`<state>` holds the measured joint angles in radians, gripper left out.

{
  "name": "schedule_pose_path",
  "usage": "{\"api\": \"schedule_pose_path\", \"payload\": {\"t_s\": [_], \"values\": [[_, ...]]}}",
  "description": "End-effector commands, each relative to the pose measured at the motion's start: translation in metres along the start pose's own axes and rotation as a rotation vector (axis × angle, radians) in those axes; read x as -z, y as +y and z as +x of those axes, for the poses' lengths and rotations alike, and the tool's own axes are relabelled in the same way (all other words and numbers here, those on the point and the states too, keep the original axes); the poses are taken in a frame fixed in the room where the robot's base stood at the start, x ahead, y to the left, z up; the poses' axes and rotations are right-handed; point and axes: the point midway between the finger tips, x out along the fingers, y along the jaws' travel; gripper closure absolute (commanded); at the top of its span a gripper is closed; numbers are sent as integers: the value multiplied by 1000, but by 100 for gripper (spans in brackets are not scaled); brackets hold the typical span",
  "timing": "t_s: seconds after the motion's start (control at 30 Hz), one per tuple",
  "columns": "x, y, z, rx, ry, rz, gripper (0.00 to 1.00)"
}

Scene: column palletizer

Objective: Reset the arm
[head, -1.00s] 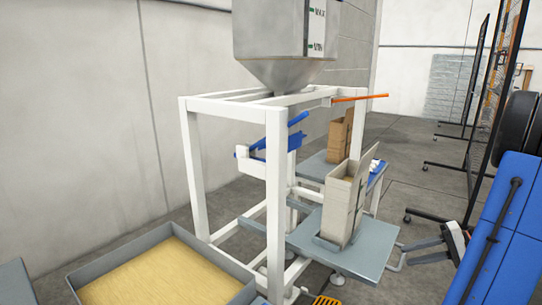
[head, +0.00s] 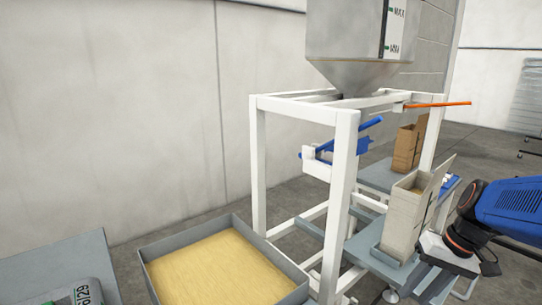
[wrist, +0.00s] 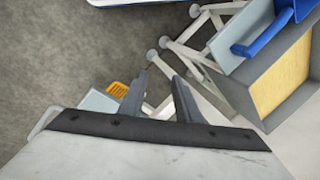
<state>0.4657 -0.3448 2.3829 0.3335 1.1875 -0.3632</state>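My arm is in the head view at the right edge, its blue link sloping down to a dark and orange wrist and the pale body of my gripper (head: 447,255). The gripper is low in front of the filling stand, near the table with the open beige bag (head: 405,215); I cannot tell the exact gap to that table. In the wrist view the two grey fingers of my gripper (wrist: 162,78) stand apart with nothing between them.
A white frame (head: 343,190) carries a grey hopper (head: 345,40) with an orange lever (head: 438,104). A grey-rimmed tray (head: 152,278) of yellow grain stands in front. A brown bag (head: 404,150) stands behind. A printed sack (head: 75,294) lies on the grey surface at lower left.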

Motion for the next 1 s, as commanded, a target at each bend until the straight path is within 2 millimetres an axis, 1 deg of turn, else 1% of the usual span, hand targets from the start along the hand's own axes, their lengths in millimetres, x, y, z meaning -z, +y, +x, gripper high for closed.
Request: {"api": "schedule_pose_path", "payload": {"t_s": [0.03,0.2,0.4,0.53,0.73,1.0], "values": [[-9,-8,-1,-30,19,-31,70],[-32,-25,-2,-120,88,-105,70],[-58,-38,-6,-200,192,-192,70],[-71,-44,-8,-233,264,-244,70],[-83,-49,-12,-254,342,-293,70],[-85,-49,-13,-259,363,-304,70]]}}
